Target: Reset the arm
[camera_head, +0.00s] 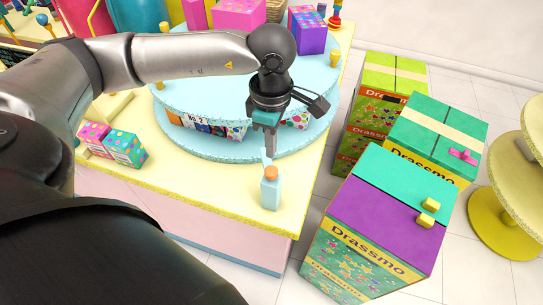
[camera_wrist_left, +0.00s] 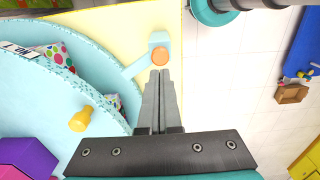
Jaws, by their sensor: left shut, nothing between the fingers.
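My left arm reaches across from the left in the head view. Its gripper (camera_head: 271,156) points down over the front right part of the yellow-topped table (camera_head: 215,185). The fingers are together and hold nothing; they also show closed in the left wrist view (camera_wrist_left: 160,75). A pale blue bottle (camera_head: 271,194) with an orange cap stands on the table just in front of the fingertips. In the wrist view the orange cap (camera_wrist_left: 159,56) appears just beyond the tips; I cannot tell whether they touch. My right gripper is not in view.
A round blue tiered stand (camera_head: 210,95) carries gift boxes (camera_head: 312,38) behind the gripper. Two dotted boxes (camera_head: 124,148) sit at the table's left. Large Drassmo boxes (camera_head: 385,205) stand on the floor to the right, beside a yellow round stand (camera_head: 490,222). Tiled floor (camera_head: 470,85) lies clear behind.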

